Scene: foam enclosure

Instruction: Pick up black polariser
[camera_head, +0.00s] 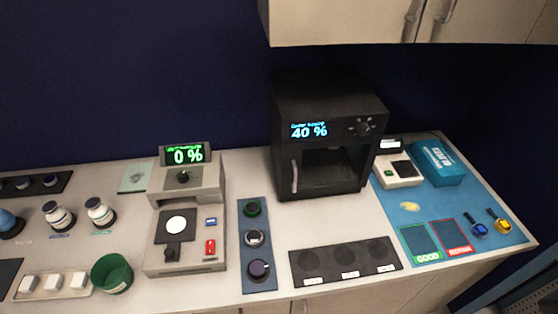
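No part of my left or right gripper shows in the head view. Nothing is clearly marked as the black polariser. A blue strip (246,285) right of the grey instrument holds three round pieces in a row. The front one is a dark, purplish-black disc (259,269), the middle one is a pale-topped disc (254,238) and the back one is a dark green disc (252,208). I cannot tell for sure whether the dark disc is the polariser. Nothing covers these pieces.
The grey instrument (190,200) reads 0 %. A black oven-like box (325,130) reads 40 %. A black tray (345,262) with round recesses lies in front. A green cup (112,273) and bottles stand left. A blue mat (405,215) lies right, below wall cabinets (350,22).

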